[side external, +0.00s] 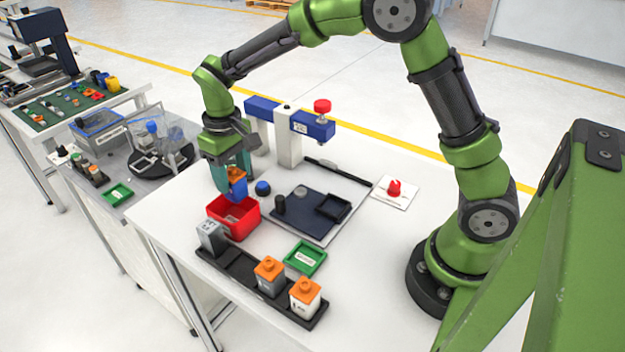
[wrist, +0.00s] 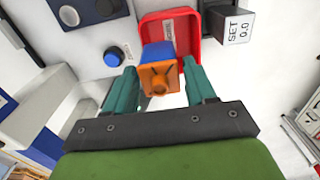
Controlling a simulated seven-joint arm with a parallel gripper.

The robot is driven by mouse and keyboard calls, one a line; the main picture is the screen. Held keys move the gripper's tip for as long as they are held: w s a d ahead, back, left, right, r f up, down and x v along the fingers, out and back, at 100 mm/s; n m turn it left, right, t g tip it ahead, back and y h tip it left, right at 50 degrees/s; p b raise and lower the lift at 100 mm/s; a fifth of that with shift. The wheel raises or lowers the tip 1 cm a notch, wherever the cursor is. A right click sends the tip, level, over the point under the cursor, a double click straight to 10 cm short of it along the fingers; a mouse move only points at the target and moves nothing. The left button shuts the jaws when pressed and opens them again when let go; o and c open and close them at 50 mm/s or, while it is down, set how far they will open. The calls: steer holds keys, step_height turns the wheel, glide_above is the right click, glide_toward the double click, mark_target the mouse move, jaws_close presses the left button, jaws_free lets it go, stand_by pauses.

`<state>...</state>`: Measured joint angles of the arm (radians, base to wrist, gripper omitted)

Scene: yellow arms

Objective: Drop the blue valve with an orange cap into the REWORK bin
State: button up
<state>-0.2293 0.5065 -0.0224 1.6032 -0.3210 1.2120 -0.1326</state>
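The blue valve with an orange cap (side external: 237,186) is between the teal fingers of my gripper (side external: 232,172), above the red bin (side external: 245,222). In the wrist view, the valve (wrist: 159,70) sits between the two fingertips (wrist: 162,80), with its orange cap toward the camera. My gripper appears shut on it. The red bin shows behind it in the wrist view (wrist: 186,45), with a white label inside whose words are too small to read. The lower end of the valve overlaps the bin's back rim in the side view.
A black rack (side external: 240,272) holds a grey block and two orange-capped valves in front of the bin. A green tray (side external: 305,258) lies right of it. A dark fixture plate (side external: 308,215), a blue button (side external: 263,187) and a blue-and-white press (side external: 290,135) stand behind.

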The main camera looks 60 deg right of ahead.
steer(key=o, duration=0.3)
steer(key=shift+o, duration=0.2)
step_height(320, 180, up, 17)
stand_by(0.4)
steer(key=s+d+f+m+t+y, duration=0.1)
steer(key=s+d+m+t, duration=0.1)
steer(key=s, duration=0.8)
steer(key=s+d+f+m+t+y, duration=0.1)
steer(key=s+d+t, duration=0.3)
steer(key=s, duration=0.7)
steer(key=shift+d+f+m+t, duration=0.15)
steer(key=shift+f+m+t, duration=0.35)
steer(key=shift+f+t, duration=0.15)
